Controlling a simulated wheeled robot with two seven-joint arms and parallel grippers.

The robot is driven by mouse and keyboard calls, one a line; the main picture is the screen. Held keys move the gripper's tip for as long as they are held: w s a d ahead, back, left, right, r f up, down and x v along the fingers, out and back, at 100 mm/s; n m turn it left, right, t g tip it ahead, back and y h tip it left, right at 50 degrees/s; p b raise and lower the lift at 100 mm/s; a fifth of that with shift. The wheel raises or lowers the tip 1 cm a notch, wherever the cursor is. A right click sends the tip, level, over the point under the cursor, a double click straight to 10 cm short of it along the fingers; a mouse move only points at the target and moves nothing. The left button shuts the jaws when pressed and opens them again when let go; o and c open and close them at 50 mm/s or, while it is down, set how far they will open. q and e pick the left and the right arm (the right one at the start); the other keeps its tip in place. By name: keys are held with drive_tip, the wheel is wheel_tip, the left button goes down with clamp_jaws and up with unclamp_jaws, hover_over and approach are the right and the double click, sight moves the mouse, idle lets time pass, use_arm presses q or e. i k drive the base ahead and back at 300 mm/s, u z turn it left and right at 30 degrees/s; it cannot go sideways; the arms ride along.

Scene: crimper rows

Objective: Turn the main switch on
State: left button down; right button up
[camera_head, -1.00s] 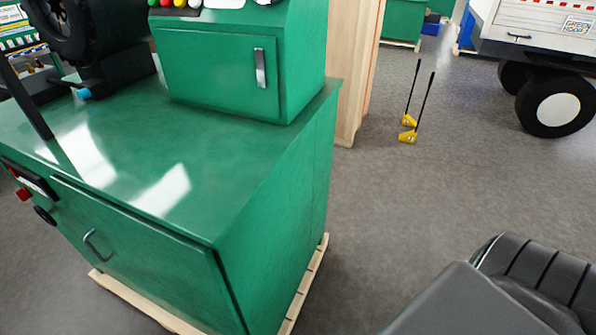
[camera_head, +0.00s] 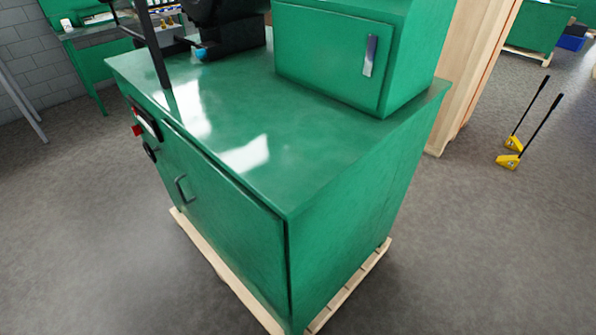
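The green crimper cabinet (camera_head: 230,220) stands on a wooden pallet in the middle of the view. On its left-facing front, near the top, is a small panel (camera_head: 146,122) with a red knob (camera_head: 137,130) and a round black part (camera_head: 150,152) below it. I cannot tell which of these is the main switch, or its position. A green box with a silver handle (camera_head: 370,55) sits on the cabinet top. Neither of my grippers is in view.
The pallet (camera_head: 348,286) sticks out around the cabinet's base. Grey floor is free at the left and front right. Yellow-based levers (camera_head: 508,161) stand on the floor at right, near a wooden crate (camera_head: 466,75). A green workbench (camera_head: 88,62) is at the back left.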

sight(137, 130)
drive_tip(key=u, duration=2.5)
drive_tip(key=i, duration=2.35)
drive_tip(key=z, duration=3.5)
drive_tip(key=i, duration=0.3)
